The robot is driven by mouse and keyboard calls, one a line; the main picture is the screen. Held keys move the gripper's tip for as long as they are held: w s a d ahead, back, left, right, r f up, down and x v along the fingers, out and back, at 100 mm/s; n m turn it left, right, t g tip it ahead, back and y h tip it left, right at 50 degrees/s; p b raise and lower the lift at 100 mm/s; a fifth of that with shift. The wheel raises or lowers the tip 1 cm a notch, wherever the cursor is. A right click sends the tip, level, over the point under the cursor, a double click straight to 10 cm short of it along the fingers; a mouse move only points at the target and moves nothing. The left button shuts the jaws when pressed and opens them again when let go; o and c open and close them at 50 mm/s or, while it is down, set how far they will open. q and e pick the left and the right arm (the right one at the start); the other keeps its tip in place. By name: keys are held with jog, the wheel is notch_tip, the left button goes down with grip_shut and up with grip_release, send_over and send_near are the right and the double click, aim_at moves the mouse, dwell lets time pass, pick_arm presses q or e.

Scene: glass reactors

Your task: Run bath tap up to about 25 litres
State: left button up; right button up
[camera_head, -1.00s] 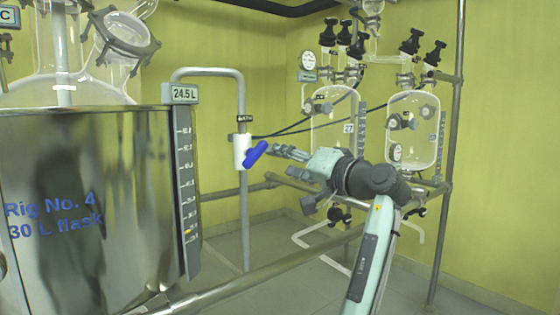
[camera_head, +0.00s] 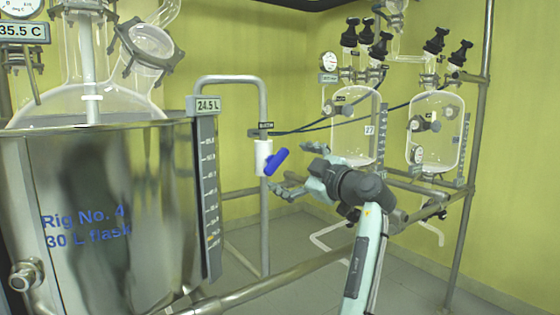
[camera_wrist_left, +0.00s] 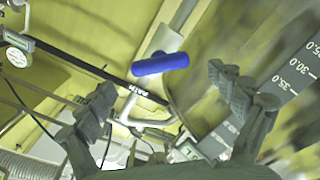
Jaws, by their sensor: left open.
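The bath tap (camera_head: 263,158) is a white valve body on a grey pipe under a small "BATH" label. Its blue lever (camera_head: 277,161) slants up to the right. The lever also shows in the left wrist view (camera_wrist_left: 160,64), ahead of and between the spread fingers. My left gripper (camera_head: 289,170) is open and empty just right of the lever, apart from it as far as I can tell. A display (camera_head: 204,105) on the steel bath (camera_head: 110,210) reads 24.5 L. Below it hangs a grey level scale (camera_head: 210,190) with a yellow mark near its lower end.
A glass flask (camera_head: 85,95) sits in the bath, with a 35.5 C display (camera_head: 24,31) at the upper left. Glass vessels (camera_head: 435,130) hang on a pipe frame behind my arm. A rail (camera_head: 290,273) runs low in front.

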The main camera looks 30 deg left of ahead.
aim_at(279, 163)
pick_arm(q)
jog(key=shift+p+x, duration=0.3)
jog(key=shift+x, duration=1.9)
pick_arm(e)
jog(key=shift+w+f, duration=0.1)
jog(key=shift+f, duration=0.9)
pick_arm(q)
jog(key=shift+c, duration=0.6)
jog(key=c, duration=1)
jog(key=shift+c, duration=0.2)
